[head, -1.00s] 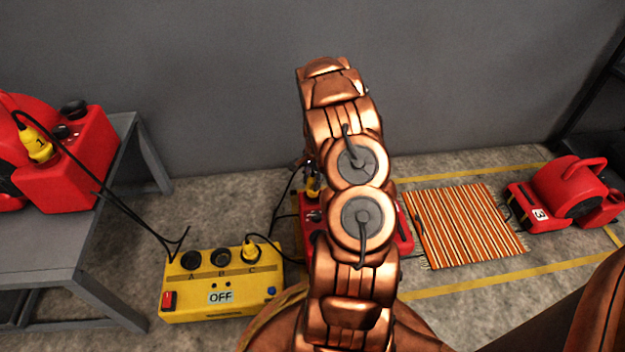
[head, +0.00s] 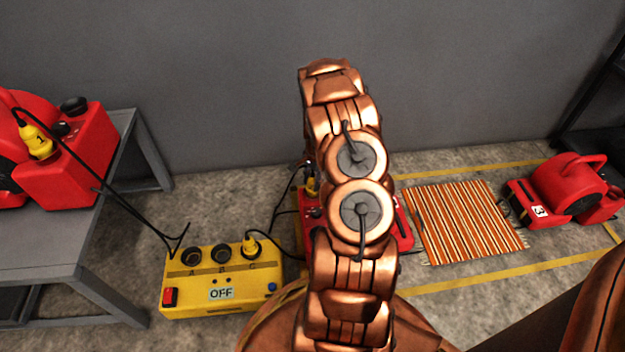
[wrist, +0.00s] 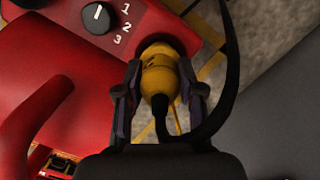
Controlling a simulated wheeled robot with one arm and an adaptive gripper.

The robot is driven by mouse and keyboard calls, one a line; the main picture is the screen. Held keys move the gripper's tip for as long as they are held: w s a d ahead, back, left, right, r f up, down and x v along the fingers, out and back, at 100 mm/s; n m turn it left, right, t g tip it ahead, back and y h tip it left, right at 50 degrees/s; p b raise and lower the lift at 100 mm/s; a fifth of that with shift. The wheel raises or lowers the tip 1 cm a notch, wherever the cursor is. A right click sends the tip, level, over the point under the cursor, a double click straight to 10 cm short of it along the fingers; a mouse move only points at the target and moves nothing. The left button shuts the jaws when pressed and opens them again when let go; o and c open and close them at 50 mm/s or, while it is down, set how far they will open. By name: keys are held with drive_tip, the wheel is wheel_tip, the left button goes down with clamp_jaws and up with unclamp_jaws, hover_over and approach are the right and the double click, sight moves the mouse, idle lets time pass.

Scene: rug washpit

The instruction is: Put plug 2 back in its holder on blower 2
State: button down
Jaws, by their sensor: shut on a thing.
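Plug 2 is a yellow plug (wrist: 160,75) with a black cable looping up to the right. My gripper (wrist: 161,88) is shut on it, one finger on each side. The plug's front end is at a dark round opening on red blower 2 (wrist: 95,75), beside its dial; I cannot tell how deep it sits. In the head view, the yellow plug (head: 311,186) shows at the left of blower 2 (head: 403,226), which is mostly hidden behind my arm. My gripper is largely hidden there too. The plug's number is not visible.
A yellow power box (head: 222,280) marked OFF stands left of blower 2, with a yellow plug (head: 251,246) in socket C. Blower 1 (head: 70,160) is on a grey table (head: 60,235). A striped rug (head: 464,223) and blower 3 (head: 568,190) lie to the right. Black cables cross the floor.

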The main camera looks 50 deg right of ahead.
drive_tip(key=shift+f, duration=0.45)
drive_tip(key=c, duration=0.6)
unclamp_jaws()
drive_tip(key=shift+c, duration=0.2)
drive_tip(key=r, duration=0.4)
drive_tip(key=d+r, duration=0.1)
drive_tip(key=r, duration=0.7)
drive_tip(key=shift+d, duration=0.25)
